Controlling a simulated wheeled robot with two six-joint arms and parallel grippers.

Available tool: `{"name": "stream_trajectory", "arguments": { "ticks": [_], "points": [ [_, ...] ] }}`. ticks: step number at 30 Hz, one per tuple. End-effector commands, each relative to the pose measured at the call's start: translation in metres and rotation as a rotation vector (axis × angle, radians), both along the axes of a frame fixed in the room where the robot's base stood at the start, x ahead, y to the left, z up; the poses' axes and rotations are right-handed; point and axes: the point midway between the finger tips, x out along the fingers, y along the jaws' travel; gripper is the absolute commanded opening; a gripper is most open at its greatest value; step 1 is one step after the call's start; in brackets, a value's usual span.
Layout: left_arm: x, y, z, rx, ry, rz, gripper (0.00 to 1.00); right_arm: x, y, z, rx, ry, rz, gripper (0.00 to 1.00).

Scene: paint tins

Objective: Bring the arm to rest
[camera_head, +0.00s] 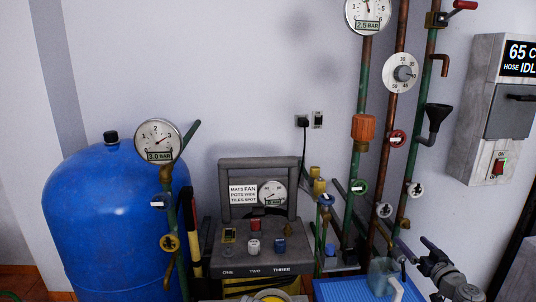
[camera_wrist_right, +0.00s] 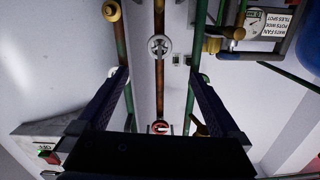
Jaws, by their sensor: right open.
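My right gripper (camera_head: 410,240) is at the lower right of the head view, in front of the pipes and the wall. In the right wrist view its two dark fingers (camera_wrist_right: 160,76) stand wide apart with nothing held between them. My left gripper does not show clearly in either view.
Vertical pipes with valves and gauges (camera_head: 403,73) line the wall. A grey control box (camera_head: 499,120) hangs at right. A blue tank (camera_head: 105,220) stands at left, a grey panel (camera_head: 257,263) at centre. A blue tray (camera_head: 338,290) with a clear jug (camera_head: 380,273) is beside my right gripper.

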Motion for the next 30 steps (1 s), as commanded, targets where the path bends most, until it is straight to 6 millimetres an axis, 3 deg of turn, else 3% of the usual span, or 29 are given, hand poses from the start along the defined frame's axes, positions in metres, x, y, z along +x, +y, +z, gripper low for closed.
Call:
{"name": "stream_trajectory", "arguments": {
  "ticks": [11, 17, 22, 25, 30],
  "points": [
    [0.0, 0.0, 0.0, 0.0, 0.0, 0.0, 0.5, 0.008, 0.059, -0.018, 0.009, 0.084, 0.125, 1.0],
    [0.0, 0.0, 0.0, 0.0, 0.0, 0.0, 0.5, 0.009, 0.112, -0.037, 0.014, 0.176, 0.235, 1.0],
    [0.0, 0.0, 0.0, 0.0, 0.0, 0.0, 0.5, 0.002, 0.178, -0.064, 0.015, 0.315, 0.365, 1.0],
    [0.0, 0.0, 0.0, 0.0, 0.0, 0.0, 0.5, -0.014, 0.232, -0.089, 0.006, 0.455, 0.463, 1.0],
    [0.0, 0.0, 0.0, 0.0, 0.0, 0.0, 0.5, -0.071, 0.326, -0.146, -0.062, 0.81, 0.598, 1.0]
  ]
}}
